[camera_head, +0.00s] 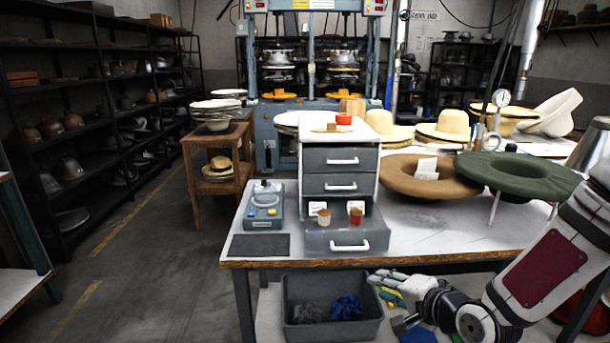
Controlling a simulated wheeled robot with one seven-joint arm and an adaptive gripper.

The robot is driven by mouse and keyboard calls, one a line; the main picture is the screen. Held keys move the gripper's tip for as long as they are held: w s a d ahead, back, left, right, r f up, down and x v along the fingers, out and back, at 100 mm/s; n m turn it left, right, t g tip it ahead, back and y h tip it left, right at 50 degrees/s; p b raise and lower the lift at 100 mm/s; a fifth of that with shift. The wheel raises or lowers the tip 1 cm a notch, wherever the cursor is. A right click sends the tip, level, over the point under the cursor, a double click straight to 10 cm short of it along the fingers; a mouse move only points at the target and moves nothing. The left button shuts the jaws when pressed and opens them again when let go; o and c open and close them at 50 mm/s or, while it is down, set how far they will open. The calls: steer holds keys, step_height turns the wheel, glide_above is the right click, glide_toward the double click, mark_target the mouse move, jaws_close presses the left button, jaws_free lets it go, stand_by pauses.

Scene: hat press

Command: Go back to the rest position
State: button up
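My arm (545,265) comes in from the right edge and bends down below the front edge of the table. My gripper (384,287) is low in front of the table, to the right of the grey bin (332,312). Its fingers are small and overlap coloured items behind them, so I cannot tell whether it is open or shut. I make out nothing clearly held in it.
The table (425,235) carries a grey drawer unit (340,172), its bottom drawer (336,240) pulled out with small containers inside. Brown (430,190) and green (515,185) wide-brimmed hats lie to its right. A blue-grey device (263,205) stands left. The left floor is clear.

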steer(key=s+d+r+n+g+h, duration=0.5)
steer(key=s+r+n+g+h, duration=0.15)
steer(key=s, duration=0.45)
steer(key=s+a+r+n+g+y, duration=0.1)
steer(key=s+a+r+n+g, duration=0.3)
steer(key=s, duration=0.7)
steer(key=s+a+r+t+y, duration=0.1)
steer(key=s+r, duration=0.5)
steer(key=s, duration=0.5)
step_height(320, 180, up, 13)
steer(key=t+p, duration=0.2)
steer(key=p, duration=1)
steer(key=shift+r, duration=0.15)
